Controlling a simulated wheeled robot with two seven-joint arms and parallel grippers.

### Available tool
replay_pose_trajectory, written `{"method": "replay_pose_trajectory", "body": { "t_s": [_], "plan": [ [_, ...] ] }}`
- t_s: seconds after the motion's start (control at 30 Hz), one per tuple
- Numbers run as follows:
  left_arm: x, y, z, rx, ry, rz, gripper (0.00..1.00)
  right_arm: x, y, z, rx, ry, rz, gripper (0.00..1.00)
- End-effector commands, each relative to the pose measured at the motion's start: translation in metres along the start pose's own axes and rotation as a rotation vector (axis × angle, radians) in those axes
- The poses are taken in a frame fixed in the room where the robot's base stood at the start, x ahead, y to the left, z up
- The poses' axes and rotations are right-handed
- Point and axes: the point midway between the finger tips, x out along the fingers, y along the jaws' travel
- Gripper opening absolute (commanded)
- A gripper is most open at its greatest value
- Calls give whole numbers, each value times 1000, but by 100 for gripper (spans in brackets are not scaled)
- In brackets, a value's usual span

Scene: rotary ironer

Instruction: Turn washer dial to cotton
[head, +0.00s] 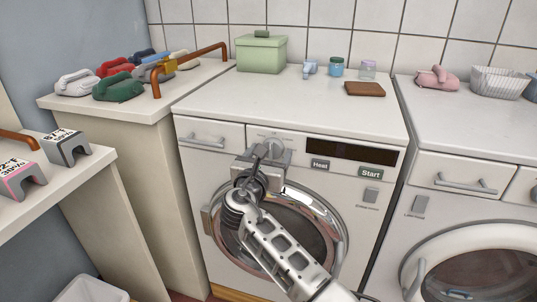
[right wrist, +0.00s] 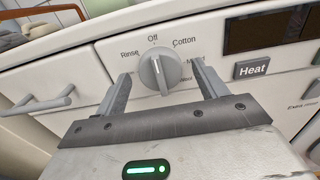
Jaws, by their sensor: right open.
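The washer dial (right wrist: 160,72) is a round grey knob with a raised grip. It sits on the front panel of the middle washer (head: 290,105), with the labels Rinse, Off and Cotton around its upper side. The grip's upper end seems to point near Off. Cotton (right wrist: 184,42) is to the upper right of the dial. In the head view the dial (head: 276,147) is partly covered by my right gripper (head: 264,153). In the right wrist view that gripper (right wrist: 162,82) is open, one finger on each side of the dial, with visible gaps. My left gripper is not in view.
A Heat button (head: 320,165), a Start button (head: 370,173) and a dark display (head: 350,152) lie right of the dial. A drawer handle (head: 205,141) is to its left. The round door (head: 318,220) is below. A green box (head: 262,54) and small jars stand on top.

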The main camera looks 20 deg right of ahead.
Motion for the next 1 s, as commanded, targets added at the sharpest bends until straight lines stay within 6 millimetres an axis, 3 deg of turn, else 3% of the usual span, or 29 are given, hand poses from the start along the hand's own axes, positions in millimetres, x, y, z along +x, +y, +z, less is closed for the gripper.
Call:
{"method": "replay_pose_trajectory", "body": {
  "t_s": [0.3, 0.47, 0.5, 1.0],
  "plan": [
    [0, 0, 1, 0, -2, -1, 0, 2, -1, 0, 0, 0, 0, 71],
    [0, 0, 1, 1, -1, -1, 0, 2, -1, 0, 0, 0, 0, 30],
    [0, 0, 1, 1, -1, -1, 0, 2, -1, 0, 0, 0, 0, 27],
    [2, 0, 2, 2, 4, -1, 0, 1, -1, -1, 127, 1, -1, 27]
  ]
}}
